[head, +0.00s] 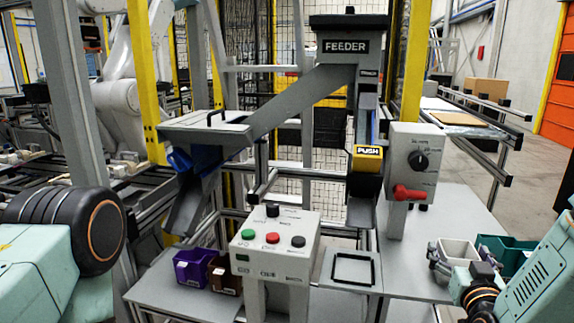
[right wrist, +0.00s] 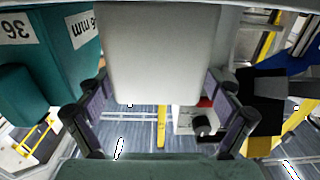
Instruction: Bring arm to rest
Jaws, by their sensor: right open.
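My right arm comes in from the right in the head view. My right gripper (head: 446,264) is low at the right side, beside a white bin (head: 459,250). In the right wrist view my right gripper (right wrist: 157,88) is open, with its fingers spread on either side of the white bin's pale face (right wrist: 158,55). I cannot tell whether the fingers touch it. A teal bin with a "36 mm" label (right wrist: 45,60) is beside it, and a green bin (head: 508,248) shows in the head view. My left arm's links show at the left; its gripper is out of view.
A control box with green, red and black buttons (head: 273,243) stands in the middle. Purple (head: 193,267) and brown (head: 224,276) bins are left of it. A switch box with a red handle (head: 413,165), the feeder (head: 345,48) and its yellow PUSH part (head: 368,158) stand behind.

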